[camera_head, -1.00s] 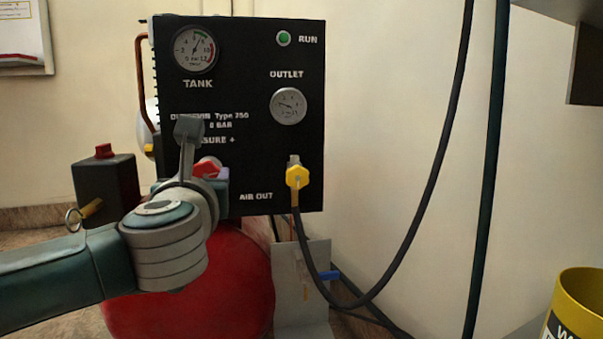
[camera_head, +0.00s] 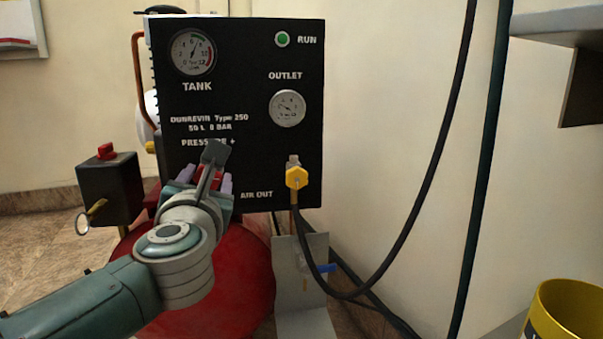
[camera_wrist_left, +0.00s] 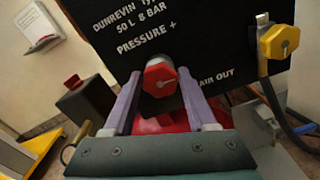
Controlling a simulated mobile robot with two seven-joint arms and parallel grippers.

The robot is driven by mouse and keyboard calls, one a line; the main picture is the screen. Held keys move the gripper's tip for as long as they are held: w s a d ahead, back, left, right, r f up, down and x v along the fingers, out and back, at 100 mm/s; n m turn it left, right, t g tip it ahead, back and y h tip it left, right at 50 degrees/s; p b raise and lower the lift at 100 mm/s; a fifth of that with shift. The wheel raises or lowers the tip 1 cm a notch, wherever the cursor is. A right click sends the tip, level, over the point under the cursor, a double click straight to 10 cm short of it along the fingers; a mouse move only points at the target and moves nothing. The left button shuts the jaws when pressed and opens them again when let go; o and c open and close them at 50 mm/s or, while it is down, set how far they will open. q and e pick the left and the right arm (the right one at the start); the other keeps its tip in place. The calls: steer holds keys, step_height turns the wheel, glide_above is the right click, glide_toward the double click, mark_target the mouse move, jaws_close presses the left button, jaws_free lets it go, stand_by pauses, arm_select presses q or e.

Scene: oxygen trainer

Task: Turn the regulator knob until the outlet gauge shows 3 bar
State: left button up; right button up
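The red regulator knob (camera_wrist_left: 160,78) sits low on the black panel (camera_head: 255,165), under the "PRESSURE +" label. My left gripper (camera_wrist_left: 160,75) is open, with one purple finger on each side of the knob and narrow gaps seen between. In the head view the left gripper (camera_head: 206,178) and wrist hide most of the knob. The outlet gauge (camera_head: 287,108) is a round white dial at the panel's right; its needle leans to the upper left, but the numbers are too small to read. My right gripper is not in view.
The tank gauge (camera_head: 193,52) and green RUN lamp (camera_head: 282,39) are above. A yellow fitting (camera_head: 297,178) with a black hose (camera_head: 413,215) is right of the knob. A black box (camera_head: 110,190) with a red button stands left. A yellow bucket (camera_head: 570,310) is at lower right.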

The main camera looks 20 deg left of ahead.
arm_select(q)
steer(key=o, duration=0.3)
steer(key=shift+o, duration=0.2)
steer(key=p+v, duration=0.3)
steer(key=v, duration=0.7)
steer(key=shift+p, duration=0.35)
steer(key=shift+f, duration=0.1)
